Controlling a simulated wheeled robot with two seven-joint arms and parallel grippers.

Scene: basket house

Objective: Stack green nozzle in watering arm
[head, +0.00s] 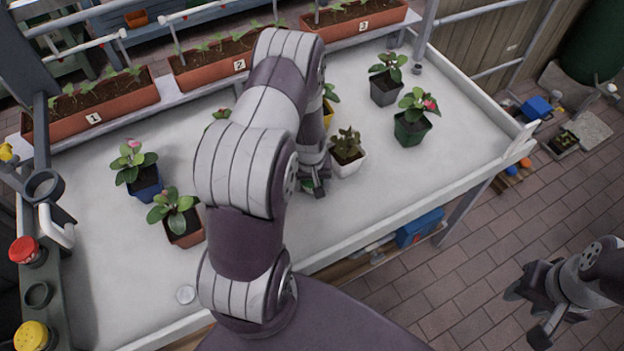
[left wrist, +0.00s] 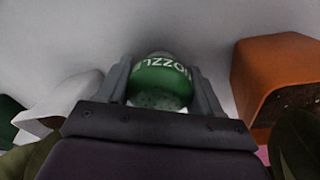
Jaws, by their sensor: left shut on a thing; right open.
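My left gripper (head: 316,183) is shut on the green nozzle (left wrist: 160,82), which shows its white NOZZLE lettering between the fingers in the left wrist view. In the head view only a small green part of the nozzle (head: 307,183) shows, low over the white table beside the white pot. A dark arm with an open ring (head: 43,185) stands at the table's left edge; it looks like the watering arm. My right gripper (head: 527,314) is open and empty over the brick floor at the lower right.
A holder at the left carries a red nozzle (head: 27,250), a yellow nozzle (head: 32,335) and an empty ring (head: 38,293) between them. Several potted plants stand on the table (head: 110,245), including a white pot (head: 350,164) close to my left gripper. Planter boxes (head: 90,108) line the back.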

